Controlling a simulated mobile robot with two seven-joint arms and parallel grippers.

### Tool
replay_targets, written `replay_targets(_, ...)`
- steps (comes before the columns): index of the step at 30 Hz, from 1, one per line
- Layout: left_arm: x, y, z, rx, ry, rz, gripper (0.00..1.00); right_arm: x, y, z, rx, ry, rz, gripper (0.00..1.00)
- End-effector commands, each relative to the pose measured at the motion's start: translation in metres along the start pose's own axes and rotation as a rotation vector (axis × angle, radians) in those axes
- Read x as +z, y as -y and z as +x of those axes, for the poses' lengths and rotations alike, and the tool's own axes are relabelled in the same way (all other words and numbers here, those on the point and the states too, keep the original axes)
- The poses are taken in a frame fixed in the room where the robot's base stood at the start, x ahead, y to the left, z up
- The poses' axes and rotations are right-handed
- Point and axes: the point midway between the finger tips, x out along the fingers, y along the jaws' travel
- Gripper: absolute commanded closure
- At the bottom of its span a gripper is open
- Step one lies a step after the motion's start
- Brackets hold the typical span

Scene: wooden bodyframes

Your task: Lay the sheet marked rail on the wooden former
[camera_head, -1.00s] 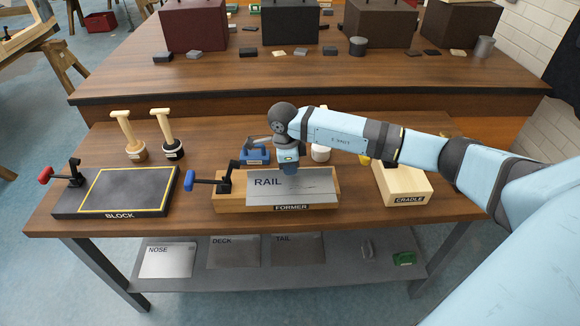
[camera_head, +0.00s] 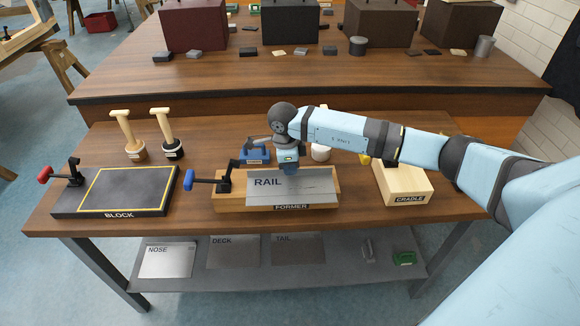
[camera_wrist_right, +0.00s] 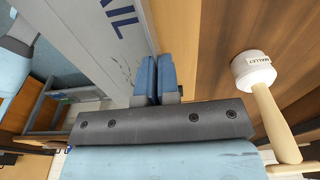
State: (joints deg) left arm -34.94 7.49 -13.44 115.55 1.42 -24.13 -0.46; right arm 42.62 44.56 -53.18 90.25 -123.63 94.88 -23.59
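The grey sheet marked RAIL (camera_head: 310,186) is at the wooden former (camera_head: 228,205), covering most of its middle and right. Its lettering faces the head camera. My right gripper (camera_head: 289,168) is at the sheet's far edge. In the right wrist view the blue fingers (camera_wrist_right: 156,80) are close together at the edge of the sheet (camera_wrist_right: 100,40), shut on it. I cannot tell whether the sheet's whole underside touches the former. A blue-handled clamp (camera_head: 210,181) stands at the former's left end. My left gripper is not in view.
The black block (camera_head: 115,192) with a red-handled clamp lies to the left, the cradle (camera_head: 405,184) to the right. Mallets (camera_head: 165,133) stand behind the block; another mallet (camera_wrist_right: 254,72) is near the gripper. Sheets NOSE (camera_head: 167,261), DECK (camera_head: 233,252) and TAIL (camera_head: 298,249) lie on the shelf below.

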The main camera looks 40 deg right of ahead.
Motion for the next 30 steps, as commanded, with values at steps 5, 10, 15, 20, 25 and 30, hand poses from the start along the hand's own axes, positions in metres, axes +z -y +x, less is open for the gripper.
replay_targets(5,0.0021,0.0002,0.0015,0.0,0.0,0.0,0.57,0.0002,0.0006,0.0008,-0.001,0.001,0.001,1.0)
replay_targets(10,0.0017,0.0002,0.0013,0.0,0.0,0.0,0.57,0.0002,0.0005,0.0005,-0.001,0.001,0.0,1.0)
replay_targets(15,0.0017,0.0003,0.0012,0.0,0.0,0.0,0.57,0.0002,0.0004,0.0006,-0.001,0.001,0.0,0.88)
replay_targets(20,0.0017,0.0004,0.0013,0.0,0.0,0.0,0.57,0.0003,0.0004,0.0008,-0.001,0.001,0.0,0.68)
replay_targets(25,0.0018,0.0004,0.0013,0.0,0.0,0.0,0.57,0.0002,0.0001,0.0015,0.0,0.0,0.0,0.58)
replay_targets(30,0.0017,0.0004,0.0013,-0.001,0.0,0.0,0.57,0.0002,0.0002,0.0014,0.0,0.0,0.0,0.38)
